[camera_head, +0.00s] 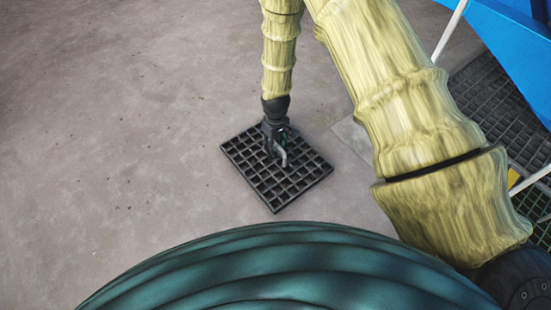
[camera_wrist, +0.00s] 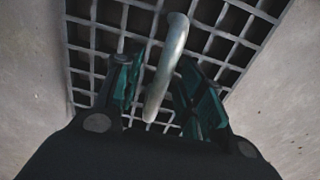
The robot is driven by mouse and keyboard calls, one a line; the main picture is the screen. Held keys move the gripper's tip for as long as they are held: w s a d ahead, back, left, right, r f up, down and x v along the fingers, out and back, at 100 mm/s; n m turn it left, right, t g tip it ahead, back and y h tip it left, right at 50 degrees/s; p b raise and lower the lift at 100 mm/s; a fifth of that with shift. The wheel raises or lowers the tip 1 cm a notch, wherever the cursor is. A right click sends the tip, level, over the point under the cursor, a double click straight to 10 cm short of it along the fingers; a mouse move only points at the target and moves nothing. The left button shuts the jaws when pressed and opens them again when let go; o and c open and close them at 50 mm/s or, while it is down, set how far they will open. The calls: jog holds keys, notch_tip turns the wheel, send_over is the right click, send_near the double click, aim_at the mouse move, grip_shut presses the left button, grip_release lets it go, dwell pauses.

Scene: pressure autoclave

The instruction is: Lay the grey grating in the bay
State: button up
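The grey grating (camera_head: 300,178) is a dark square grid with a bent metal handle (camera_wrist: 168,65). It appears to lie flat on the concrete floor in the middle of the head view, and its bars (camera_wrist: 235,25) fill the upper part of the wrist view. My gripper (camera_head: 279,150) is over the grating, pointing down. In the wrist view its two green-padded fingers (camera_wrist: 163,85) stand apart on either side of the handle, with gaps visible between pads and handle. The bay cannot be clearly made out.
At the right, a dark grid floor panel (camera_head: 485,95) lies beneath a blue structure (camera_head: 510,45). A pale rail (camera_head: 450,30), a yellow patch (camera_head: 513,179) and a green grid (camera_head: 535,203) are nearby, partly hidden by my arm. The floor left of the grating is clear.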

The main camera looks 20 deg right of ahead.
grip_shut()
jog(key=shift+r, duration=0.2)
dwell(0.3)
